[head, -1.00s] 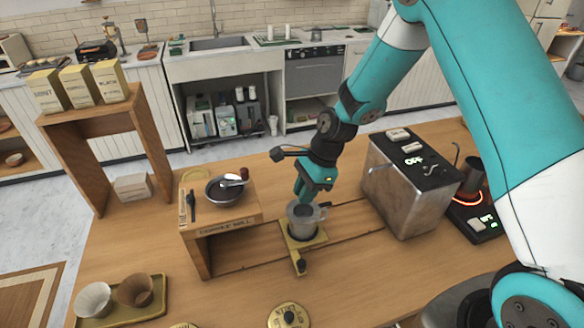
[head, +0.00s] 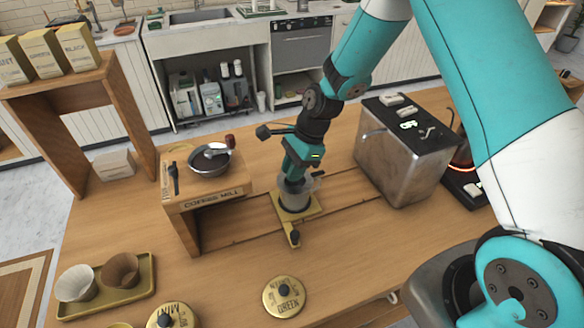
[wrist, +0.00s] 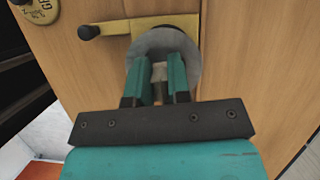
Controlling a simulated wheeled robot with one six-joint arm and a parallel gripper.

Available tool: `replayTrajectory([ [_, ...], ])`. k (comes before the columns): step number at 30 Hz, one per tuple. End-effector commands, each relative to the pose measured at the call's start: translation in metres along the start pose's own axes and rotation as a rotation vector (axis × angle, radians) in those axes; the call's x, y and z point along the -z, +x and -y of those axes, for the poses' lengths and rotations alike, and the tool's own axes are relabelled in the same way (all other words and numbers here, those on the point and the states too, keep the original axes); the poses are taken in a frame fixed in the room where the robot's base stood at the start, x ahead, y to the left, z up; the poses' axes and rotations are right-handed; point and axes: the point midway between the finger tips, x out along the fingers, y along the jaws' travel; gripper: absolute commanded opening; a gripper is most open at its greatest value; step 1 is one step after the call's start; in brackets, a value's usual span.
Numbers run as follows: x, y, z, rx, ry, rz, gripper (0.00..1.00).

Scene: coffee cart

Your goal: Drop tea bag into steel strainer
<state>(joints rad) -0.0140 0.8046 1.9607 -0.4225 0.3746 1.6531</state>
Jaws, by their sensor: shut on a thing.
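The steel strainer (head: 294,199) appears as a grey round vessel with a side handle, upright on a brass stand (head: 293,236) in the middle of the table. It also shows in the wrist view (wrist: 194,52), below my fingers. My gripper (head: 297,178) points down at the strainer's mouth, its fingertips at or just inside the rim. In the wrist view, my gripper (wrist: 160,75) is shut on a small pale thing, apparently the tea bag (wrist: 159,71). The fingers hide most of it. I cannot tell whether it touches the strainer.
A wooden coffee mill stand (head: 206,192) with a dark bowl (head: 212,160) is left of the strainer. A steel machine (head: 402,160) stands to the right. Round brass lids (head: 285,297) and a tray with two cups (head: 107,293) are in front. Tea boxes (head: 43,52) sit on a shelf.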

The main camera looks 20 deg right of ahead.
Motion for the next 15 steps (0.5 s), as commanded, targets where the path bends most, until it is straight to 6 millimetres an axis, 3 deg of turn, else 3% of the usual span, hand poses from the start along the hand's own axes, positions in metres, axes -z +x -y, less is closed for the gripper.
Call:
replayTrajectory([
  [3, 0.0, -0.0006, -0.0001, 0.0, 0.0, 0.0, 0.0],
  [4, 0.0, -0.0007, -0.0001, 0.0, 0.0, 0.0, 0.23],
  [7, 0.0001, -0.0007, -0.0001, 0.0, 0.001, 0.0, 0.46],
  [15, 0.0, -0.001, 0.0, 0.0, 0.0, 0.0, 0.48],
])
